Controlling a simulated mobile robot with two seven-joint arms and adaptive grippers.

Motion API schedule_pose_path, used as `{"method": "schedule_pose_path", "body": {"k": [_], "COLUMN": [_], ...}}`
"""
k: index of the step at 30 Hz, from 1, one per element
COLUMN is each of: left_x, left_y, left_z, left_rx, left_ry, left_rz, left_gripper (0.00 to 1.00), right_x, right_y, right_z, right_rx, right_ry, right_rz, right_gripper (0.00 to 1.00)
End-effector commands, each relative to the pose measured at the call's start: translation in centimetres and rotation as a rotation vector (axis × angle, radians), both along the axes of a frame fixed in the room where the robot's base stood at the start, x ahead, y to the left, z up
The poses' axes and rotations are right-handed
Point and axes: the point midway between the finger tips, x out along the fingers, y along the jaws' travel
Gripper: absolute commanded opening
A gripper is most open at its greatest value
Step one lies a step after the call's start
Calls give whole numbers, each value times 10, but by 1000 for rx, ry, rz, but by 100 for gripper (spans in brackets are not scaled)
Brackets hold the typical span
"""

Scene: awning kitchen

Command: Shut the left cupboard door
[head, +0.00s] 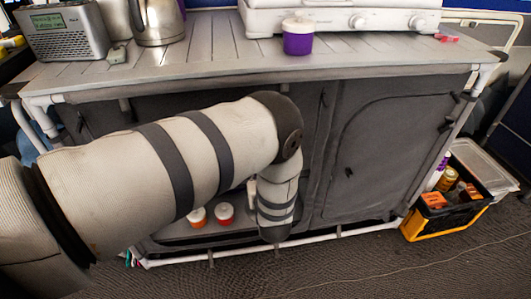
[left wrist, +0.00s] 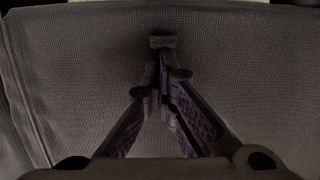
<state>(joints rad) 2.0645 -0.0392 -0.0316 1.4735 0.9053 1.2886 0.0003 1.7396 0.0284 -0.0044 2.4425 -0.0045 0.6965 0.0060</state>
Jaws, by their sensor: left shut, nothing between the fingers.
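The cupboard (head: 230,88) has a grey fabric front on a white tube frame. Its left part is mostly covered by my left arm. How far the left door stands open cannot be told. My left gripper is not clearly visible in the head view. In the left wrist view the gripper (left wrist: 162,45) is shut and empty, pointing at a grey fabric panel (left wrist: 250,70); contact cannot be told. My right gripper is out of view.
The right cupboard door (head: 375,150) appears closed. A purple tub (head: 298,40), a kettle (head: 157,22), a radio (head: 62,32) and a stove (head: 400,18) stand on the top. A black and yellow crate (head: 420,226) stands on the floor at the right.

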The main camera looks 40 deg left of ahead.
Motion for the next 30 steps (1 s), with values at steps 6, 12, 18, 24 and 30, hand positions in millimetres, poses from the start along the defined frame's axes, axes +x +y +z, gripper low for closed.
{"method": "schedule_pose_path", "body": {"k": [6, 12, 18, 24, 30], "left_x": [-3, -3, -3, -2, -1], "left_y": [1, 0, 0, 0, 0], "left_z": [-95, -168, -235, -286, -318], "left_rx": [1, -1, -1, 0, 0], "left_ry": [13, 15, 13, 9, 5], "left_rz": [1, 1, 2, 1, 1], "left_gripper": [0, 0, 0, 0, 0], "right_x": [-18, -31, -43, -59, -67], "right_y": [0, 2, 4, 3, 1], "right_z": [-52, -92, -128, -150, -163], "right_rx": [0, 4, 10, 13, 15], "right_ry": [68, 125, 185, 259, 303], "right_rz": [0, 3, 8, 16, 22], "right_gripper": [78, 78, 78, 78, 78]}}
